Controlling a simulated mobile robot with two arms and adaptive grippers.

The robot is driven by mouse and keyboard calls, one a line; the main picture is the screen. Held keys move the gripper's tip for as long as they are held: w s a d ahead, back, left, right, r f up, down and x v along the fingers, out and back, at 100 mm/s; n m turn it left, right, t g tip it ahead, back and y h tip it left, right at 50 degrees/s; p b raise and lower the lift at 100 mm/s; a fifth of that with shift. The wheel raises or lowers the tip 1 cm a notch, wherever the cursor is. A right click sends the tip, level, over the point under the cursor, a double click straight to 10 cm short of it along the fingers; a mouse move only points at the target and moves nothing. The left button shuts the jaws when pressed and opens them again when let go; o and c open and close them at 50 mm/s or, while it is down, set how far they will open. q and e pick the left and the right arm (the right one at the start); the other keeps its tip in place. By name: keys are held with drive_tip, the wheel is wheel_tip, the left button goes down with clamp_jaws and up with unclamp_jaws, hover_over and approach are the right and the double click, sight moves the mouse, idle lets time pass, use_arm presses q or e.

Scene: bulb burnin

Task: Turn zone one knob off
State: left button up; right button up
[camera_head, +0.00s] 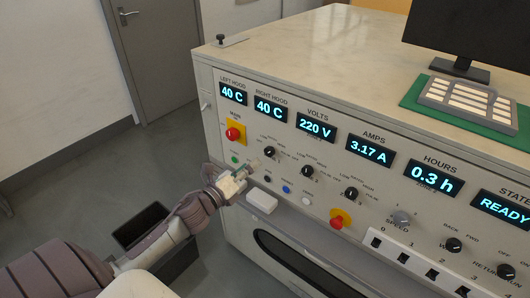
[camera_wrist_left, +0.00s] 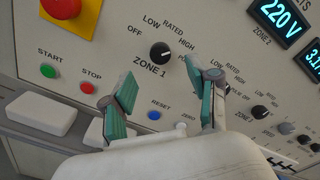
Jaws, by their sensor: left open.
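The zone 1 knob (camera_wrist_left: 160,52) is a small black knob on the pale panel, with OFF, LOW, RATED and HIGH printed around it. Its pointer mark is too small to read with certainty. In the head view the same knob (camera_head: 269,152) sits below the display row. My left gripper (camera_wrist_left: 160,80) is open and empty, its two teal-padded fingers spread below and to either side of the knob, apart from it. In the head view my left gripper (camera_head: 248,168) is close to the panel, just lower left of the knob.
A red stop button on a yellow plate (camera_head: 234,133) is left of the knob. Green start (camera_wrist_left: 48,71) and red stop (camera_wrist_left: 87,87) buttons, a blue reset button (camera_wrist_left: 154,115) and a white block (camera_head: 262,201) are nearby. Other knobs (camera_head: 307,171) lie to the right.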

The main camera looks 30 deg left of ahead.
sight(267, 152)
use_arm(q)
drive_tip(key=w, duration=0.5)
drive_tip(key=w+p, duration=0.1)
drive_tip(key=w, duration=0.2)
drive_tip(key=shift+d, duration=0.4)
drive_tip(key=shift+s, duration=0.1)
drive_tip(key=shift+c, duration=0.4)
clamp_jaws()
